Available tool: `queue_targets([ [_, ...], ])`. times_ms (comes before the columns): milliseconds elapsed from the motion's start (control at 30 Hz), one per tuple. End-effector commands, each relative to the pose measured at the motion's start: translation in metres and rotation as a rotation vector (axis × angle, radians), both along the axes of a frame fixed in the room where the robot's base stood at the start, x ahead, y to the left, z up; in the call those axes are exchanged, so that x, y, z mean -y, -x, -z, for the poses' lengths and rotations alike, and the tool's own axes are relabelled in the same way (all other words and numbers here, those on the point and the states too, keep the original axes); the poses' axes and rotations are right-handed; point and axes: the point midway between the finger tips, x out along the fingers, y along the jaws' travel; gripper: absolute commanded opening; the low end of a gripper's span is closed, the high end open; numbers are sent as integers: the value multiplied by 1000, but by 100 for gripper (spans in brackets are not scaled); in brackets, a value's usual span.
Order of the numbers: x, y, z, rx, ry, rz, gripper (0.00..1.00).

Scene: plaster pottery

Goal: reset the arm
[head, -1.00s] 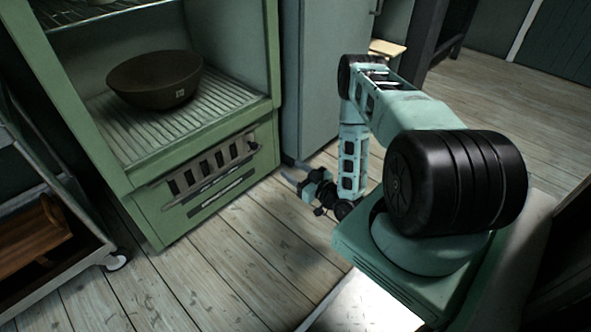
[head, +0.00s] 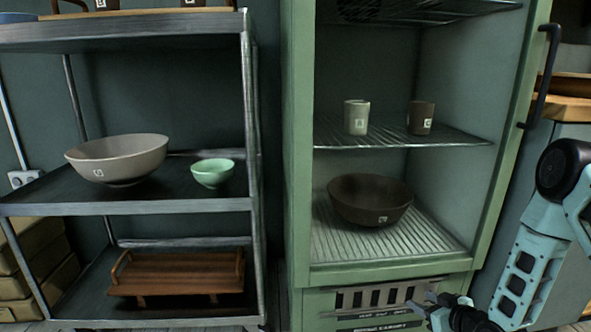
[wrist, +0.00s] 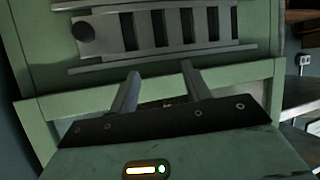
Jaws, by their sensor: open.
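My gripper (head: 424,307) is low at the right in the head view, in front of the vented lower panel of the green cabinet (head: 299,150). The wrist view shows its two fingers (wrist: 160,88) apart with nothing between them. They point at the grey slotted vent (wrist: 165,28). My arm is folded at the right edge of the head view.
The cabinet holds a dark bowl (head: 370,199) below and two cups, one pale (head: 356,118) and one brown (head: 421,118), above. A metal rack (head: 150,208) at left carries a grey bowl (head: 117,159), a green bowl (head: 212,173) and a wooden tray (head: 177,272).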

Motion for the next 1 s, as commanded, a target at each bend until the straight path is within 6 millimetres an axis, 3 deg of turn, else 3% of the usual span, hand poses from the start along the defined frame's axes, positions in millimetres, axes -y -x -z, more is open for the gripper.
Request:
queue_targets([
  [33,-21,-8,-23,-43,23,-36,48],
  [167,-70,-7,-62,-193,73,-96,48],
  [367,-144,32,-127,-414,154,-170,48],
  [500,-187,85,-172,-566,213,-211,48],
  [700,-225,181,-228,-766,302,-255,48],
  [1000,-233,294,-276,-960,406,-287,48],
])
